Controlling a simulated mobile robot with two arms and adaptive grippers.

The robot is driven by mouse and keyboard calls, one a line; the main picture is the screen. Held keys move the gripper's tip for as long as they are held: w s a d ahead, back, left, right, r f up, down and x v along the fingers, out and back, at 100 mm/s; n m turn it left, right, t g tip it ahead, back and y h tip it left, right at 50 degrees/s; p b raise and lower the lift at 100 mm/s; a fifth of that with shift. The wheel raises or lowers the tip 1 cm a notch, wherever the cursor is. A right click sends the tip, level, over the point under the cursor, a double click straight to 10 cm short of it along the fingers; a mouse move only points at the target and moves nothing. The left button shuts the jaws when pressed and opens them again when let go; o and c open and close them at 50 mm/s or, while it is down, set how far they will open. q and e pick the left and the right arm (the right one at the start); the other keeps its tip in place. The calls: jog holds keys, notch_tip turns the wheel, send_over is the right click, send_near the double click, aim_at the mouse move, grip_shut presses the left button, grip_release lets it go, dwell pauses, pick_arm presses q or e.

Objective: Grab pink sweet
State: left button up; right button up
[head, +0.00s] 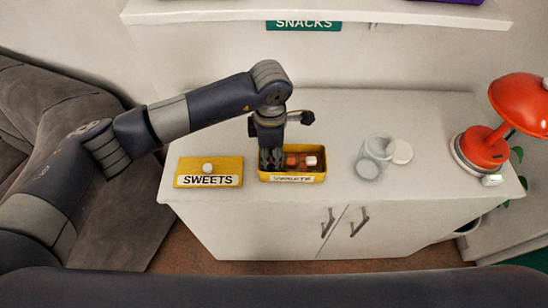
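An open yellow box (318,177) stands on the white cabinet, with several small sweets inside. A reddish-brown sweet (292,161) and a pale, whitish-pink one (311,161) show in its right half. I cannot make out for certain which sweet is the pink one. My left gripper (271,163) points down into the left part of the box and hides what lies there. Its fingers are dark and small, so I cannot tell whether they hold anything. My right gripper is not in view.
A yellow lid (187,171) labelled SWEETS with a white knob lies left of the box. A clear jar (375,152) and a white round lid (402,152) are to the right. A red lamp (483,148) stands at the right end. A shelf (200,10) runs above.

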pick_arm(q)
jog(key=shift+c, duration=0.2)
jog(key=c, duration=0.4)
jog(key=shift+c, duration=0.2)
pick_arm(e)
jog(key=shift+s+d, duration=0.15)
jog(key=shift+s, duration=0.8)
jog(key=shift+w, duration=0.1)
